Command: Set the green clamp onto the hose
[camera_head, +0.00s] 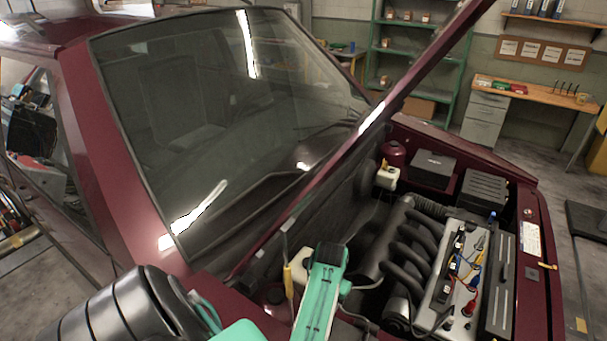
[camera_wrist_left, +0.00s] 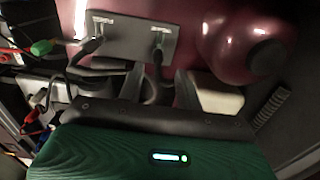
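A small green clip-like piece, likely the green clamp (camera_wrist_left: 42,47), is at the upper left of the left wrist view, with a pale cable beside it. I cannot pick it out surely in the head view. Dark hoses, one of them (camera_wrist_left: 157,65), run to a grey labelled panel (camera_wrist_left: 130,32); which is the task's hose is unclear. My left gripper (camera_wrist_left: 158,75) has two grey fingers standing apart, with a dark hose end seen between them; contact cannot be told. In the head view its teal body (camera_head: 322,285) is over the near engine bay, fingertips hidden. My right gripper is out of view.
The maroon car's raised hood (camera_head: 415,70) slants over the bay. A light tray (camera_head: 455,270) with several coloured clips and wires lies on the engine, right of the black intake pipes (camera_head: 408,250). A dark red rounded reservoir (camera_wrist_left: 240,40) is right of the panel.

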